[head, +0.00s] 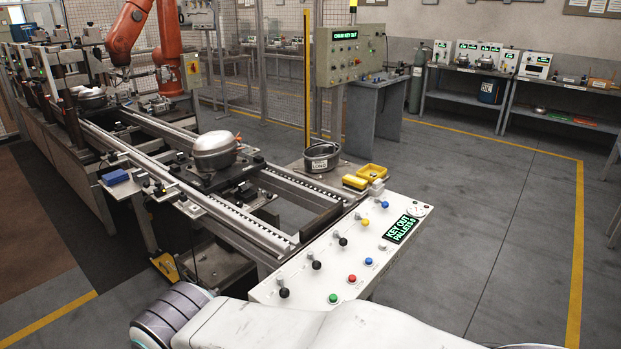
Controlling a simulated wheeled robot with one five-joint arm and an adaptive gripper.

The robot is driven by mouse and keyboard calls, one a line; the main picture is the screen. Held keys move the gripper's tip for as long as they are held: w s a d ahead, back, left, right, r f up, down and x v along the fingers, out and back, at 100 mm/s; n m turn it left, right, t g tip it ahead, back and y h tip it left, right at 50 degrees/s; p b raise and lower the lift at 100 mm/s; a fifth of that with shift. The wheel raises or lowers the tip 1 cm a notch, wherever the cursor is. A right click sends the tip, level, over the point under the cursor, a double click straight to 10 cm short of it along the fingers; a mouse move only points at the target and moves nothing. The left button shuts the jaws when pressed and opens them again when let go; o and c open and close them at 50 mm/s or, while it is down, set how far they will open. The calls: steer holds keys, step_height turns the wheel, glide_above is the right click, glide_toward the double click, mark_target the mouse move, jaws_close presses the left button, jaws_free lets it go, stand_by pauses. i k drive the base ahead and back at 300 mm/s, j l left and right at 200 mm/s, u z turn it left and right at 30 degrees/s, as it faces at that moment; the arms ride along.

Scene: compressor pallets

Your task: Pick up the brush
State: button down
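I cannot clearly make out a brush in the head view. A small yellow and dark object (354,182) lies beside a yellow tray (372,171) at the back of the control panel; it is too small to tell what it is. A dark labelled tub (321,157) stands to the left of them, and its contents are hard to see. My white arm crosses the bottom of the view. My gripper is not in view.
A white control panel (345,250) with knobs and a green display stands just ahead. A conveyor (235,225) carries a silver compressor (214,150) on a pallet. An orange robot arm (128,30) stands behind. The floor to the right is open, with a shelf bench (470,92) along the wall.

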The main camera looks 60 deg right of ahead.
mark_target(358, 184)
steer(key=z, duration=3.95)
steer(key=i+l+z, duration=0.25)
steer(key=i+z, duration=0.25)
steer(key=i+j+u, duration=0.2)
steer(key=i+u, duration=0.15)
steer(key=i, duration=0.2)
steer(key=i+u, duration=0.35)
steer(key=i, duration=0.2)
steer(key=i+l+u, duration=0.1)
steer(key=i+u, duration=0.25)
steer(key=i, duration=0.25)
steer(key=i+u, duration=0.35)
steer(key=i, duration=0.25)
steer(key=i+l+u, duration=0.1)
steer(key=i+u, duration=0.2)
steer(key=i, duration=0.25)
steer(key=i+l+u, duration=0.35)
steer(key=i, duration=0.25)
steer(key=j, duration=0.1)
